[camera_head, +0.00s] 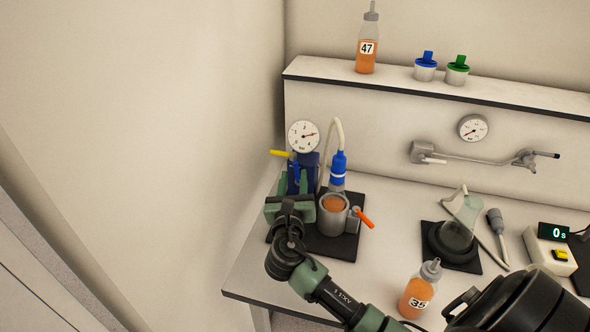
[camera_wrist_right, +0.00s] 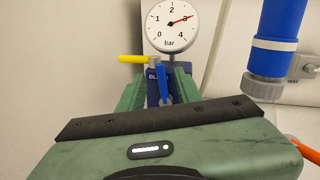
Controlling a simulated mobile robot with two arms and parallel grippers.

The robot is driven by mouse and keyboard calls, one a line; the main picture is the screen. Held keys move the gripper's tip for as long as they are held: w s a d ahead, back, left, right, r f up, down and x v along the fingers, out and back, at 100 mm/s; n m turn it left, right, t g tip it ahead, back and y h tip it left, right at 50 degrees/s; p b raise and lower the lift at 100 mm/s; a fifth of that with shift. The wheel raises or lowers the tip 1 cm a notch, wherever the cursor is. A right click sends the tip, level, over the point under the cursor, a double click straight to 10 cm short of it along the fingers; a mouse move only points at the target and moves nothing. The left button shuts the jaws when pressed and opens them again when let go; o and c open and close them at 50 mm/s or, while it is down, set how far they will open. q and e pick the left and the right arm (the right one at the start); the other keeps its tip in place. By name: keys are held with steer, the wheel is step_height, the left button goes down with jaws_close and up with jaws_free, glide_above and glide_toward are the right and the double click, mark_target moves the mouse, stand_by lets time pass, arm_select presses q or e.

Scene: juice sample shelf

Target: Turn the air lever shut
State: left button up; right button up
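A dark blue block (camera_head: 311,163) stands at the table's left end under a round pressure gauge (camera_head: 303,136), whose needle reads about 3 bar. A yellow lever (camera_head: 281,153) sticks out to the left, roughly level. A blue lever (camera_head: 296,172) hangs down beside it; both also show in the right wrist view, yellow (camera_wrist_right: 138,59) and blue (camera_wrist_right: 163,84). No readable label tells which is the air lever. My right gripper (camera_head: 292,192) is open in front of the block. In the wrist view its green fingers (camera_wrist_right: 158,92) stand on either side of the blue lever, with gaps. My left gripper is out of view.
A grey cup of orange juice (camera_head: 332,222) under a blue-capped hose fitting (camera_head: 338,166) and an orange handle (camera_head: 366,218) stand close on the right. Bottle 35 (camera_head: 418,297) stands near the front edge. A wall (camera_head: 215,150) bounds the left side.

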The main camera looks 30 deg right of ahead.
mark_target(296, 168)
steer(key=x, duration=0.3)
steer(key=shift+f, duration=0.15)
steer(key=shift+w+d, duration=0.15)
steer(key=shift+d, duration=0.05)
steer(key=c, duration=0.7)
jaws_close()
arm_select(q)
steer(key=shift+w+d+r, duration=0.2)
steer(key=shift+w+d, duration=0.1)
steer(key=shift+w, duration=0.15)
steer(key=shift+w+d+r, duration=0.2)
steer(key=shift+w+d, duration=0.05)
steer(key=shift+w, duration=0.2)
